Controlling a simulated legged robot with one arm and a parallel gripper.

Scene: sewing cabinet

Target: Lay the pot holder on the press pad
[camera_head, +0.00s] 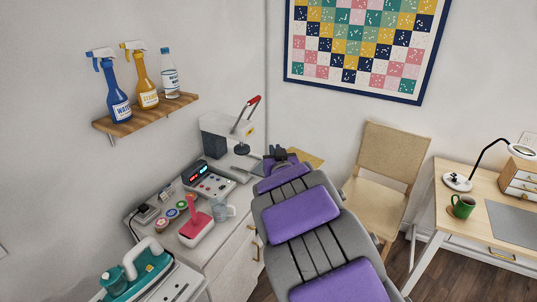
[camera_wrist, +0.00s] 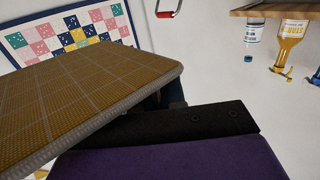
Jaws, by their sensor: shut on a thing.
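The pot holder (camera_wrist: 85,85) is a flat mustard-yellow quilted piece with a grey edge, large at the left of the wrist view. A yellow corner of it (camera_head: 308,158) shows beyond my gripper in the head view. My gripper (camera_head: 279,153) is shut on it and holds it at the far end of my arm, by the right end of the counter. A dark finger (camera_wrist: 190,124) shows beside the pot holder in the wrist view. I cannot make out the press pad; a grey press-like machine (camera_head: 216,138) with a red-tipped handle stands just left of my gripper.
A shelf (camera_head: 150,112) holds bottles above. A chair (camera_head: 382,185) and a desk (camera_head: 480,226) stand at right.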

